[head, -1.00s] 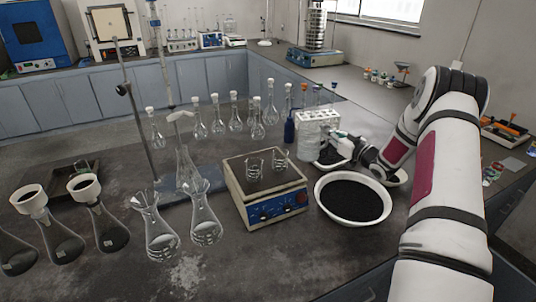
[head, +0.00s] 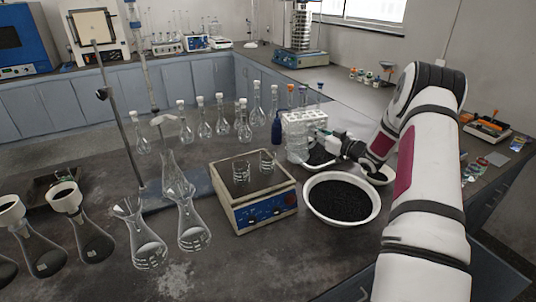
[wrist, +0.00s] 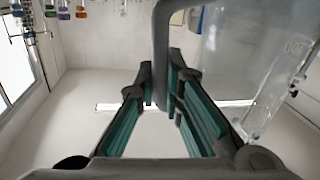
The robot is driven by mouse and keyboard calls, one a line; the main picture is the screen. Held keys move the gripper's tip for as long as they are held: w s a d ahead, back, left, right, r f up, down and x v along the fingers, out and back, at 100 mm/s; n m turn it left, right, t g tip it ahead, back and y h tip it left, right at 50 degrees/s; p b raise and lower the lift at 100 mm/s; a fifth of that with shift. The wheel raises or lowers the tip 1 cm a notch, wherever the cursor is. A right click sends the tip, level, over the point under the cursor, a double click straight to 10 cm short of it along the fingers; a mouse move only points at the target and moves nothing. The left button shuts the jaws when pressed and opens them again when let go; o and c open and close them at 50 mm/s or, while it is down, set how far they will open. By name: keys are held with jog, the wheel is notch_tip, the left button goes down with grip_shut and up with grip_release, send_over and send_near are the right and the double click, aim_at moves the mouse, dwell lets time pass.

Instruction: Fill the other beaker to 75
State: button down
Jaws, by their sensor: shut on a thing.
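Two small clear glass beakers stand on the square hot plate (head: 262,214), a left one (head: 241,171) and a right one (head: 267,161). Their contents are too small to tell. My gripper (wrist: 168,92) is shut on a grey upright bar, seemingly the handle of a clear graduated vessel (wrist: 240,60) with a "00" mark at right in the wrist view. In the head view my gripper (head: 322,144) is beside the white rack, right of the hot plate.
A white bowl of black grains (head: 341,199) stands just below my gripper. The white rack (head: 304,123) and a blue bottle (head: 276,131) stand behind the hot plate. Flasks (head: 192,222) and a stand (head: 128,130) are at left.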

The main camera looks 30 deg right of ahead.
aim_at(303, 124)
jog(key=shift+a+r+n+g+p, duration=0.3)
jog(key=shift+a+r+n+p, duration=0.2)
jog(key=shift+a+r+n, duration=1.15)
jog(key=shift+a+n, duration=0.35)
jog(key=shift+n, duration=0.1)
jog(key=shift+a+r+n+h+p, duration=0.2)
jog(key=shift+a+n, duration=0.1)
jog(key=shift+a, duration=0.15)
jog(key=shift+a+r+n+h+p, duration=0.1)
jog(key=shift+a+n+h+p, duration=0.1)
jog(key=shift+a+n, duration=0.15)
jog(key=shift+a+r+n+g+h, duration=0.3)
jog(key=shift+a+r+n, duration=0.55)
jog(key=shift+r, duration=0.2)
jog(key=shift+a+r+n, duration=0.45)
jog(key=shift+n, duration=0.15)
jog(key=shift+a+r+n+h, duration=0.3)
jog(key=shift+a+r+n, duration=0.25)
jog(key=shift+r+n, duration=0.05)
dwell(2.8)
